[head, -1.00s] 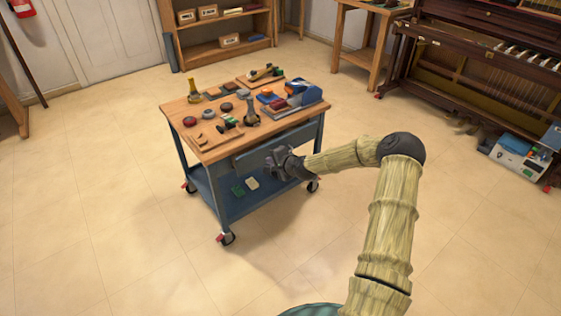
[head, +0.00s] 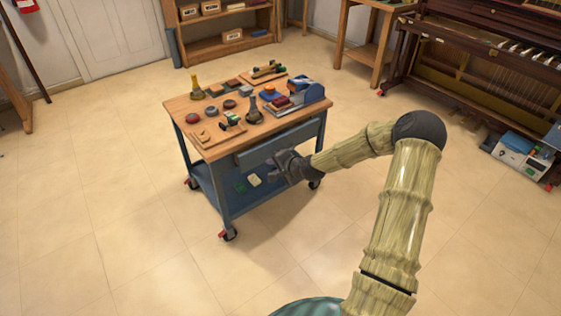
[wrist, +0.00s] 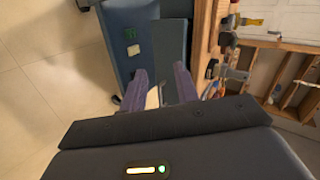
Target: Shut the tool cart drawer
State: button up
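The blue tool cart (head: 220,208) stands in the middle of the head view with a wooden top. Its drawer (head: 262,151) is under the near edge of the top; its front looks a little proud of the cart, but how far out it is I cannot tell. My gripper (head: 277,166) is just in front of and below the drawer front, partly covering the cart's side. In the wrist view the two fingers of my gripper (wrist: 160,88) are apart, with a dark blue panel (wrist: 172,45) beyond them. I cannot tell whether they touch it.
Tools and small parts crowd the wooden top (head: 196,104). A green item (head: 240,187) and a pale item (head: 254,180) lie on the lower shelf. A piano (head: 470,65) stands at the right, a shelf unit (head: 238,50) behind. The floor around the cart is clear.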

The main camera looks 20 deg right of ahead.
jog(key=s+a+r+n+g+h, duration=0.1)
jog(key=s+r+n, duration=0.3)
jog(key=s, duration=0.6)
jog(key=s+a+r+n+g+h, duration=0.2)
jog(key=s+r+n+g, duration=0.1)
jog(key=s, duration=0.7)
jog(key=s+a+r+n+g+h, duration=0.1)
jog(key=s+r+n+g, duration=0.2)
jog(key=s+r, duration=0.3)
jog(key=s+n, duration=0.1)
jog(key=s, duration=0.4)
jog(key=shift+a+r+n, duration=0.3)
jog(key=shift+a+n, duration=0.05)
jog(key=shift+n, duration=0.05)
jog(key=shift+s, duration=0.1)
